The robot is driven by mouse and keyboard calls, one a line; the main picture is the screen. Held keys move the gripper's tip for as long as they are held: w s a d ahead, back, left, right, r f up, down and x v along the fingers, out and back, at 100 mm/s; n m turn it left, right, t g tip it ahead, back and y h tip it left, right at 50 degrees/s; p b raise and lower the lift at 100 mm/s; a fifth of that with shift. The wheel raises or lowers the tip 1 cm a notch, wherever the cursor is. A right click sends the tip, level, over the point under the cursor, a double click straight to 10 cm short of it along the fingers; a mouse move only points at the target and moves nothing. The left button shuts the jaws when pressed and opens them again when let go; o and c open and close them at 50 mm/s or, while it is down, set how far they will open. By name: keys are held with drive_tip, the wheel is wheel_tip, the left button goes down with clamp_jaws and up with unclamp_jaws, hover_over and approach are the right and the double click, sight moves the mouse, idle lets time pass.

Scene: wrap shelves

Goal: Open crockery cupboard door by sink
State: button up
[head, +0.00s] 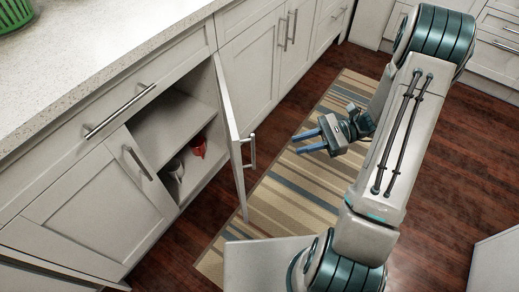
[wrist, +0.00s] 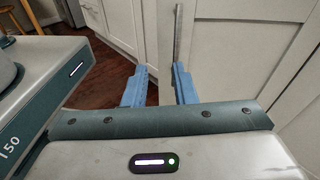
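The crockery cupboard door (head: 229,125) is swung well out from the cabinet front, nearly edge-on in the head view. The cupboard's inside is exposed, with a shelf (head: 178,122), a red cup (head: 199,147) and a pale cup (head: 176,170). The door's bar handle (head: 252,152) is on its right-hand face. My gripper (head: 297,143) is to the right of the door, fingers pointing left, apart from the handle. In the wrist view my gripper (wrist: 158,90) has its blue fingers spread with nothing between them. A vertical bar handle (wrist: 178,35) shows beyond the right finger.
A pale worktop (head: 85,60) runs above closed drawers and doors. A neighbouring closed door (head: 135,165) has its own handle. A striped rug (head: 290,200) lies on the dark wood floor (head: 450,170). A green basket (head: 14,14) stands on the worktop.

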drive_tip(key=w+a+f+m+t+y+b, duration=0.1)
drive_tip(key=a+f+m+t+y+b, duration=0.1)
drive_tip(key=a, duration=1)
drive_tip(key=shift+w+f+b, duration=0.15)
drive_tip(key=shift+f+b, duration=0.2)
drive_tip(key=shift+f, duration=0.1)
drive_tip(key=shift+a, duration=0.1)
drive_tip(key=shift+c, duration=0.4)
drive_tip(key=shift+m, duration=0.3)
clamp_jaws()
